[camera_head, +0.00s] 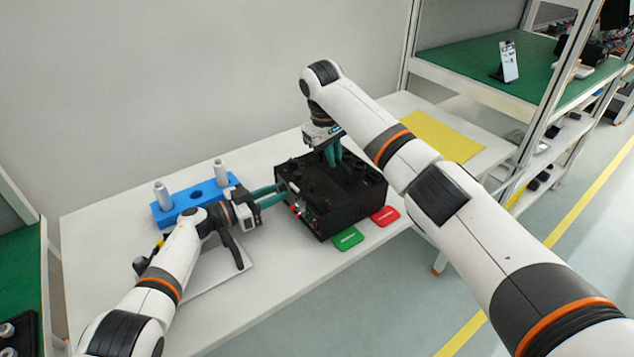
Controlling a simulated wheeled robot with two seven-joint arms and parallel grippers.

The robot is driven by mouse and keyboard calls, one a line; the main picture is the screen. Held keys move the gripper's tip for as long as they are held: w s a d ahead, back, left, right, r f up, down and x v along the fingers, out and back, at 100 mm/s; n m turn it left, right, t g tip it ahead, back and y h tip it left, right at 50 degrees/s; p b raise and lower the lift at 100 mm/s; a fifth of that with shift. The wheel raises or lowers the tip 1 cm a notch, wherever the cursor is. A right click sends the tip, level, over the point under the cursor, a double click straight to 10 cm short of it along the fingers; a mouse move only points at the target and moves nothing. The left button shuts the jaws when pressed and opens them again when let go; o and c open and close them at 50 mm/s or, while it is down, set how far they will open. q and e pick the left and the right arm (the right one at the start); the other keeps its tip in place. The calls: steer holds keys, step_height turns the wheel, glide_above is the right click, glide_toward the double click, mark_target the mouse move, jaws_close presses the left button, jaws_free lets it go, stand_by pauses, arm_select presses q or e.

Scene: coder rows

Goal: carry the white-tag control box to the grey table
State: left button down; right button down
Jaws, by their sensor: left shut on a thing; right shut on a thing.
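A black control box (352,208) sits on a pale white-grey table (290,275), with knobs or openings on its top and small coloured parts on its front left face. I cannot make out a white tag on it. My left gripper (280,193) is shut on the box's left side, its teal fingers reaching in from the left. My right gripper (333,158) comes down from above, its teal fingers shut at the box's far edge. The exact grip points are partly hidden. I cannot tell whether the box is lifted.
A green card (347,239) and a red card (385,216) lie before the box. A blue block (188,203) with grey pegs stands left. A yellow mat (445,135) lies at the right. A green-topped shelf (470,70) stands back right; a green surface (20,275) is far left.

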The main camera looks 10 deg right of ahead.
arm_select(q)
steer(key=shift+s+d+f, duration=0.2)
steer(key=shift+d, duration=0.05)
arm_select(e)
steer(key=shift+a+f, duration=0.1)
arm_select(q)
steer(key=c, duration=1.6)
jaws_free()
steer(key=shift+s+f, duration=0.1)
steer(key=shift+f, duration=0.1)
arm_select(e)
steer(key=c, duration=1.9)
jaws_free()
steer(key=shift+f, duration=0.1)
arm_select(q)
steer(key=o, duration=0.4)
steer(key=shift+c, duration=0.2)
arm_select(e)
steer(key=o, duration=0.3)
steer(key=shift+s, duration=0.1)
arm_select(q)
steer(key=shift+o, duration=0.5)
steer(key=shift+a, duration=0.25)
arm_select(e)
steer(key=shift+o, duration=0.5)
arm_select(q)
steer(key=shift+r, duration=0.1)
